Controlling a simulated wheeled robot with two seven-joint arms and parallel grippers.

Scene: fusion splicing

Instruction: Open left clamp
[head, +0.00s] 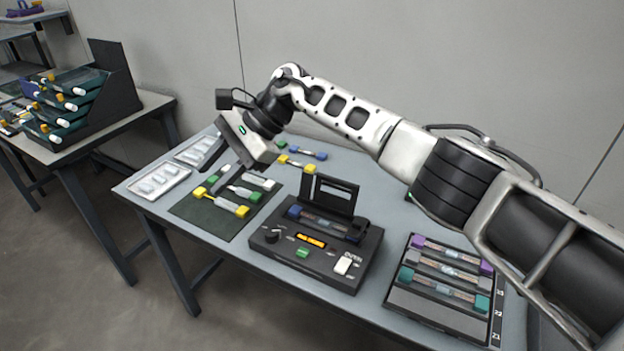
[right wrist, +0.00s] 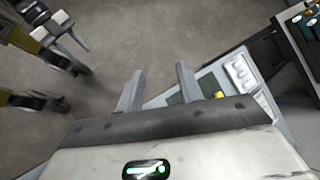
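The splicer (head: 315,250) is a black box on the table with an orange display, a knob and a white switch. Its dark lid (head: 330,193) stands raised. A part with a blue end (head: 293,211) lies across it below the lid. I cannot make out the left clamp as a separate part or tell whether it is open. My right gripper (head: 212,154) is up and left of the splicer, above the back of the green mat. In the right wrist view its two fingers (right wrist: 160,80) are apart with nothing between them. My left gripper is not in the head view.
The green mat (head: 190,210) holds several coloured-end pieces. White trays (head: 158,181) lie at the table's left. A black holder (head: 440,310) with purple, grey and teal-ended pieces stands right of the splicer. A side table (head: 135,118) holds a rack of stacked trays (head: 75,105).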

